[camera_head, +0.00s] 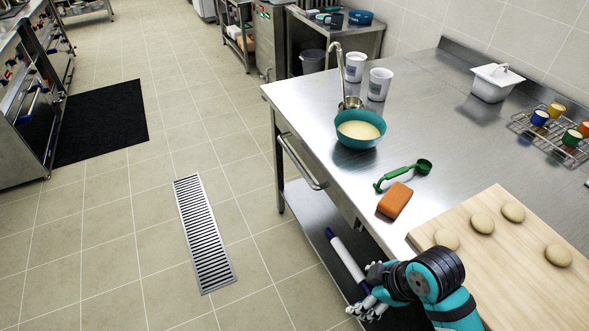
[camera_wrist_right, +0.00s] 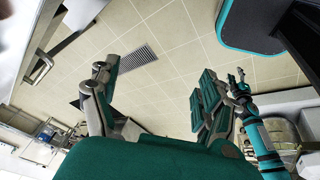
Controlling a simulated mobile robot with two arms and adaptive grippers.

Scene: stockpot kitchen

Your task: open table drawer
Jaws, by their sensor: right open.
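The steel table (camera_head: 430,110) has a drawer (camera_head: 318,180) in its left-facing side, with a horizontal bar handle (camera_head: 302,163). The drawer front looks flush with the table. My right gripper (camera_head: 372,290) is low beside the table's near end, in front of the handle's near side and apart from it. In the wrist view its fingers (camera_wrist_right: 155,92) are spread with only floor between them. A bar handle on a steel front (camera_wrist_right: 42,70) shows at the left of that view. A second teal arm with a small gripper (camera_wrist_right: 238,88), apparently my left, shows at right; its jaws are unclear.
The tabletop holds a teal bowl (camera_head: 360,129), white cups (camera_head: 379,84), a green scoop (camera_head: 404,174), an orange sponge (camera_head: 395,201) and a dough board (camera_head: 520,260). A white roller with blue ends (camera_head: 347,258) is low by my gripper. Floor (camera_head: 130,240) left of the table is clear.

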